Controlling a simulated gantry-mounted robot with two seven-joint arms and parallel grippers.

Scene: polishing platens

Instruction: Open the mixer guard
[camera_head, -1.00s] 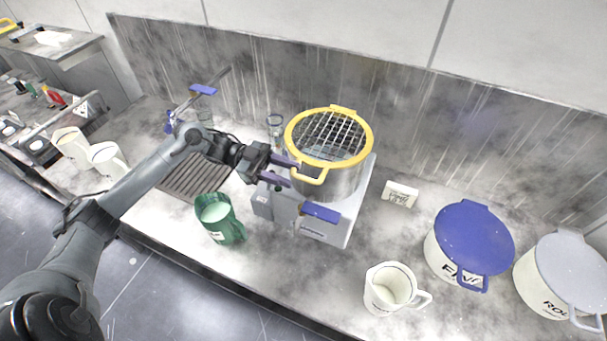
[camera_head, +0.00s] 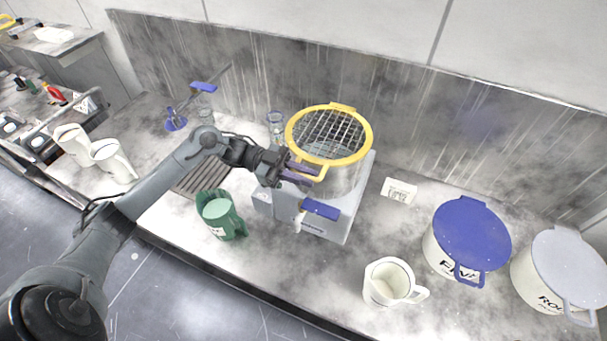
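The mixer (camera_head: 345,215) is a grey machine with a steel bowl on the worktop. Its guard (camera_head: 356,155) is a yellow ring with a wire grid, lying level over the bowl. A yellow handle sticks out at the guard's front left. My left gripper (camera_head: 308,176) reaches in from the left, its two purple fingers apart, one above the other, at the handle. I cannot tell whether they touch the handle. My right gripper does not show.
A green jug (camera_head: 222,215) stands left of the mixer and a white jug (camera_head: 388,283) in front right. A blue-lidded bin (camera_head: 468,240) and a grey-lidded bin (camera_head: 565,272) stand at the right. A small label card (camera_head: 398,191) lies between. A steel backsplash (camera_head: 490,130) runs behind.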

